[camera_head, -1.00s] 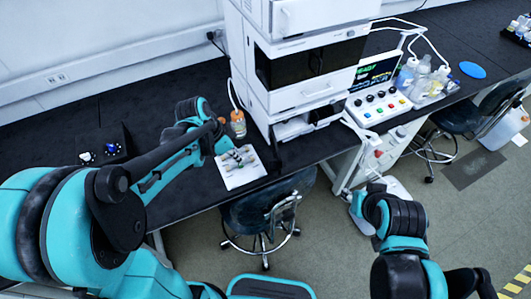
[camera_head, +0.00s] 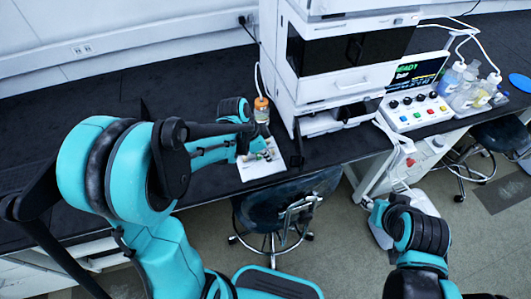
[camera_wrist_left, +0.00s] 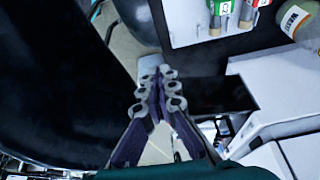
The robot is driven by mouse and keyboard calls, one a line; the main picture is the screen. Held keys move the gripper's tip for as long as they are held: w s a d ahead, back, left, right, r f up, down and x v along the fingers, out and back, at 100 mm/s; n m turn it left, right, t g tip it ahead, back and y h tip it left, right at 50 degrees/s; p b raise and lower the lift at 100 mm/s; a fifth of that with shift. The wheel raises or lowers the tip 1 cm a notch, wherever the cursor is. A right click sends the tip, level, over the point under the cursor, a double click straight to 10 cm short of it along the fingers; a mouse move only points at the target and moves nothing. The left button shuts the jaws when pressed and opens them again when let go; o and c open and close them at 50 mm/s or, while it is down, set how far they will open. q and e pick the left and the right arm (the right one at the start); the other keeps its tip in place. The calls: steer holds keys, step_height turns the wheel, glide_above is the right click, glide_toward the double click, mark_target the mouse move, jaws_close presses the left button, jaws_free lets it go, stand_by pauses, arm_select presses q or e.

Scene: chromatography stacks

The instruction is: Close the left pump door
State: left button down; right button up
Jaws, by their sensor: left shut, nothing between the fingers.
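The white instrument stack (camera_head: 345,88) stands on the black bench, right of my left arm. Its lowest module (camera_head: 338,118) has a dark recess at the front. My left gripper (camera_head: 268,155) is over the white tray, left of the stack's lower front. In the left wrist view the left gripper (camera_wrist_left: 160,75) is shut and empty, its fingertips together. White module casing (camera_wrist_left: 280,92) lies to its right, apart from the fingers. My right arm is at lower right; its gripper is hidden.
The white tray (camera_head: 250,172) holds small vials, and an orange-capped bottle (camera_head: 261,108) stands behind it. A control panel (camera_head: 420,112) and a tray of bottles stand right of the stack. A stool (camera_head: 275,208) is below the bench edge. The bench's left part is clear.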

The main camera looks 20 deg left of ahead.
arm_select(q)
steer(key=w+d+f+b, duration=0.2)
steer(key=d+f, duration=0.1)
steer(key=d, duration=0.1)
steer(key=shift+w+d+f, duration=0.35)
steer(key=shift+d, duration=0.1)
